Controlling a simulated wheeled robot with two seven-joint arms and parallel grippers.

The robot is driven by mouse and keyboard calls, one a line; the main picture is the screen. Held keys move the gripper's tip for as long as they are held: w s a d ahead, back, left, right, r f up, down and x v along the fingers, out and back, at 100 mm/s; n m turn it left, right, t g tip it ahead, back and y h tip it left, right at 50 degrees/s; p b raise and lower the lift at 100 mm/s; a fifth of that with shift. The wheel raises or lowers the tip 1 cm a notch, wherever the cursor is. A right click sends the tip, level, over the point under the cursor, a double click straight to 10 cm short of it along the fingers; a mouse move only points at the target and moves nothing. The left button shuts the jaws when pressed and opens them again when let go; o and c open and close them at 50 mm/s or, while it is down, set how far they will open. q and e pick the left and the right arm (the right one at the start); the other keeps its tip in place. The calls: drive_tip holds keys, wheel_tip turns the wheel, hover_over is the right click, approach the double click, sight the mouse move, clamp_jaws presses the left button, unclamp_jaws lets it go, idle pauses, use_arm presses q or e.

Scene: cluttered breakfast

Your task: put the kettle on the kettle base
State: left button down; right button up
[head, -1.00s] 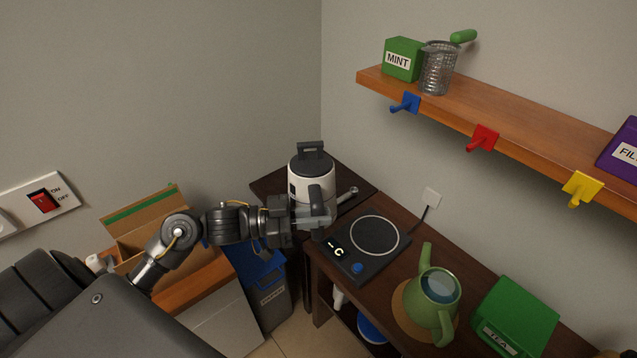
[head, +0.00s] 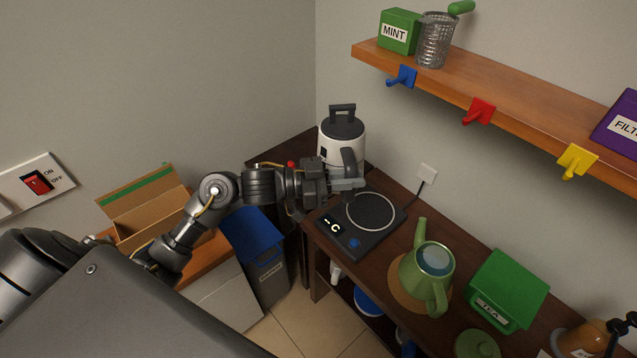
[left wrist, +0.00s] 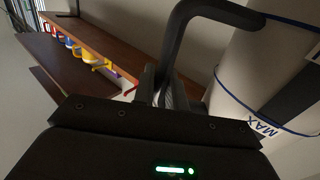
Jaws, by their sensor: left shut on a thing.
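The white kettle (head: 332,152) with a dark lid and top handle is in the head view, above the back edge of the kettle base. My left gripper (head: 350,184) is shut on its dark side handle (left wrist: 178,42), which also shows close up in the left wrist view beside the white kettle wall (left wrist: 245,75) marked MAX. The kettle base (head: 362,222) is a black plate with a pale ring, a display reading "-- C" and a blue button. The ring is bare. The kettle looks upright; its underside is hidden behind the gripper. My right gripper is not in view.
A green teapot (head: 428,268) stands on a round mat right of the base, with a green TEA box (head: 506,290) beyond it. A shelf (head: 480,95) with colored hooks runs along the wall above. An open carton (head: 150,210) and a blue-lidded bin (head: 255,245) are at left.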

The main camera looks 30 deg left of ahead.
use_arm(q)
drive_tip(key=w+d+f, duration=0.7)
drive_tip(key=d+f, duration=0.2)
drive_tip(key=shift+w+d+f+t, duration=0.15)
drive_tip(key=shift+w+f+t, duration=0.05)
drive_tip(key=shift+f+t, duration=0.15)
wheel_tip(320, 180, down, 8)
drive_tip(key=shift+r, duration=0.15)
drive_tip(key=shift+f, duration=0.55)
idle(0.7)
drive_tip(key=c, duration=0.8)
unclamp_jaws()
drive_tip(key=shift+s+f, duration=0.1)
